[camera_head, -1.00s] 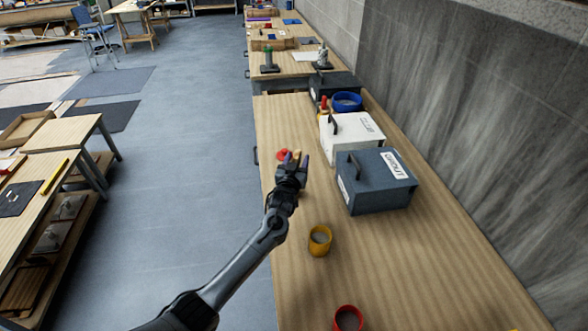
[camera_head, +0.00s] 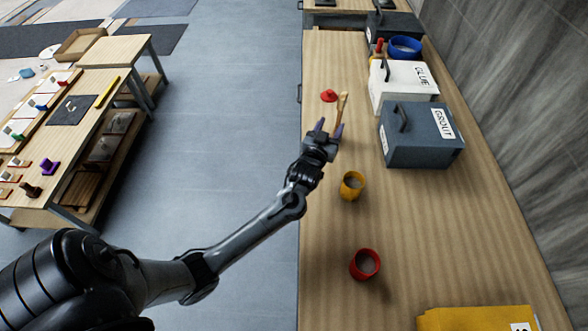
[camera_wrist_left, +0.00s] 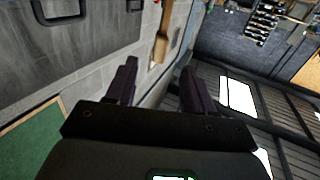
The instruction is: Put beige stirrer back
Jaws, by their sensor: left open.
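The beige stirrer (camera_head: 342,104) is a thin stick standing up at the fingertips of my left gripper (camera_head: 329,129) in the head view, close to its right finger. Its lower end is hidden by the gripper. The left gripper is open, its two dark fingers apart, above the workbench. In the left wrist view a tan piece (camera_wrist_left: 160,46) shows beyond and between the fingers (camera_wrist_left: 158,84); I cannot tell if it is the stirrer. The right gripper is not in view.
On the workbench (camera_head: 420,245) stand a yellow cup (camera_head: 353,187), a red cup (camera_head: 365,265) and a red knob-like piece (camera_head: 329,96). A grey GROUT box (camera_head: 421,138), a white GLUE box (camera_head: 403,84) and a blue bowl (camera_head: 405,47) line the right side. A yellow item (camera_head: 477,319) lies in front.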

